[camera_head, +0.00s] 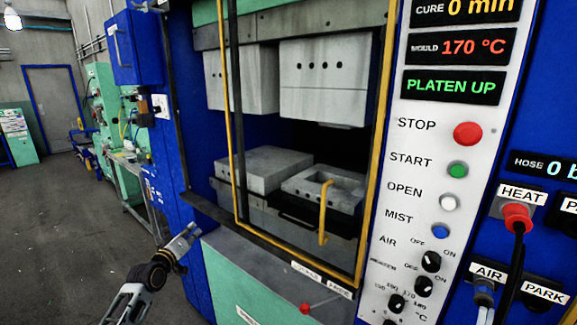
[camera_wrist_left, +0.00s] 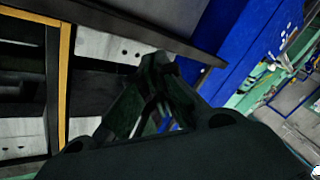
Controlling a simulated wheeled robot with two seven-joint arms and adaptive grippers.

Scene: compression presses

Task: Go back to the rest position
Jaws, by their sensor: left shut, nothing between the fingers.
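My left gripper (camera_head: 188,236) shows at the lower left of the head view, in front of the press's blue side post and apart from the press. It is shut and empty. In the left wrist view its dark fingers (camera_wrist_left: 158,75) come together in front of the press opening. My right gripper is in neither view. The compression press (camera_head: 290,120) stands open, with grey mould blocks above and below and a yellow-edged guard frame (camera_head: 230,130) around the opening. A yellow handle (camera_head: 324,210) stands at the lower right mould block. The panel (camera_head: 440,140) reads PLATEN UP and 170 °C.
Right of the panel, a red HEAT plug (camera_head: 517,216) and an AIR plug (camera_head: 486,292) sit in a blue cabinet. A ledge (camera_head: 260,265) juts out below the opening. Open floor (camera_head: 50,240) lies at the left, with green machines (camera_head: 110,100) farther back.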

